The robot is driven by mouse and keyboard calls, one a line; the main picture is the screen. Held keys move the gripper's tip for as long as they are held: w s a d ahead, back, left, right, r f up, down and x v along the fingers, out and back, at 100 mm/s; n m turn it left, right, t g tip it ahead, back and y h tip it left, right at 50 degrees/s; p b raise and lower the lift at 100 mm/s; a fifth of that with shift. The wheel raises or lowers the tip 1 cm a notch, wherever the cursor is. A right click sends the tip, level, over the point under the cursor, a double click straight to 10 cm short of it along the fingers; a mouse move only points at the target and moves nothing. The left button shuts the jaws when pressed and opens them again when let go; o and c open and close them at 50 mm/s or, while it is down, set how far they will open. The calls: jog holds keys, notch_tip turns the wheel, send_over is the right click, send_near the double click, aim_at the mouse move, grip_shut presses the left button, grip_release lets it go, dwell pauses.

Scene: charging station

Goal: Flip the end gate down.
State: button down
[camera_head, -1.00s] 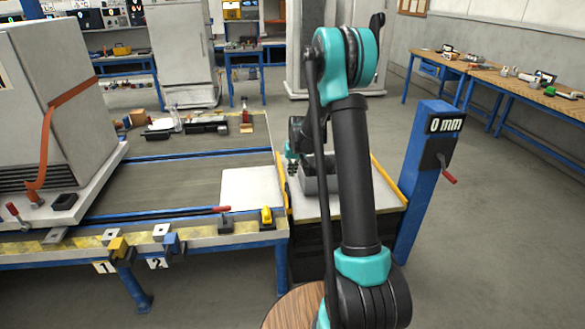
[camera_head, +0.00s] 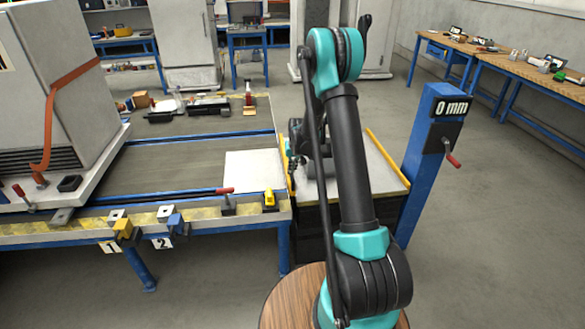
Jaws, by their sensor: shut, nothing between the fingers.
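A thin upright yellow-edged strip (camera_head: 283,160) stands at the right end of the conveyor table, between the table and the lift platform; it may be the end gate. Another yellow bar (camera_head: 386,158) runs along the platform's right edge. I cannot tell for sure which one is the gate. My gripper (camera_head: 291,176) is small and dark, low beside the left strip, on its platform side. It is shut with nothing visible in it. Whether it touches the strip cannot be told. My arm hides part of the platform (camera_head: 388,186).
A blue post (camera_head: 426,140) with a "0 mm" display and red-handled crank (camera_head: 452,158) stands right of the platform. The conveyor table (camera_head: 180,183) carries a large strapped cabinet (camera_head: 85,85), a white plate (camera_head: 254,170) and clamps on its front rail. Open floor lies to the right.

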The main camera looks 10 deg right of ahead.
notch_tip(320, 180, down, 8)
jog(key=shift+r, duration=0.1)
jog(key=shift+f, duration=0.5)
jog(key=shift+d+r, duration=0.1)
jog(key=shift+r, duration=0.2)
jog(key=w+v, duration=0.1)
jog(key=v, duration=1.2)
jog(key=shift+d+r, duration=0.15)
jog(key=shift+r, duration=0.15)
jog(key=shift+s, duration=0.1)
